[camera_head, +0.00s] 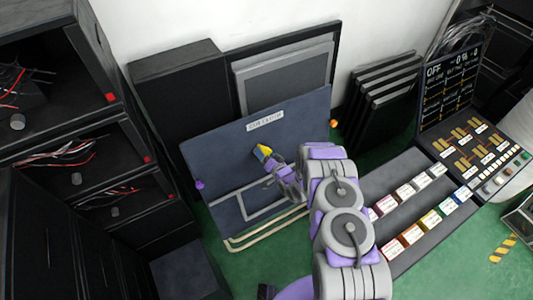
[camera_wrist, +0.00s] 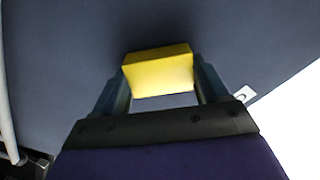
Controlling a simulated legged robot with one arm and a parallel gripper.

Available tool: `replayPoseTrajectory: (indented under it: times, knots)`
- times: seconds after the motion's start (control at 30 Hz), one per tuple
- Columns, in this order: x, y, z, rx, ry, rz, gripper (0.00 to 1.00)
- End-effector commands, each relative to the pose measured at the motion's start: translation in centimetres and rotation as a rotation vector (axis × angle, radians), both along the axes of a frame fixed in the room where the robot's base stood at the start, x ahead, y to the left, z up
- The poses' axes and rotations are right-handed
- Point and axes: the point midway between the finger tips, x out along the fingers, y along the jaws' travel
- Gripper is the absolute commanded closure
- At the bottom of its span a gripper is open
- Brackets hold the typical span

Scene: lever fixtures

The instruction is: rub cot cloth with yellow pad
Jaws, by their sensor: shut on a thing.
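The cot cloth (camera_head: 222,153) is a dark blue-grey tilted panel with a white label strip (camera_head: 265,121) near its top edge. It fills most of the wrist view (camera_wrist: 60,50). The yellow pad (camera_head: 262,151) is a small block in front of the middle of the cloth. In the wrist view the yellow pad (camera_wrist: 158,72) sits between the two dark fingers of my gripper (camera_wrist: 160,85), which is shut on it. The pad's far face is toward the cloth; I cannot tell whether they touch.
Dark shelves (camera_head: 75,140) with wires stand at the left. A console with coloured blocks (camera_head: 430,222) and switches is at the right. Black and grey panels (camera_head: 285,80) lean against the wall behind the cloth. Green floor (camera_head: 440,275) is open at the lower right.

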Motion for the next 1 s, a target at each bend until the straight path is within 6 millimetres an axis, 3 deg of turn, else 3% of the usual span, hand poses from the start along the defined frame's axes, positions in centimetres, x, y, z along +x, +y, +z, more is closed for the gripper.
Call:
replayPoseTrajectory:
  times: [0.53,1.0]
  knots:
    - [-4.0,-3.2,1.1,0.002,0.003,-0.007,0.55]
    - [-4.4,-3.4,1.1,0.001,0.003,-0.007,0.55]
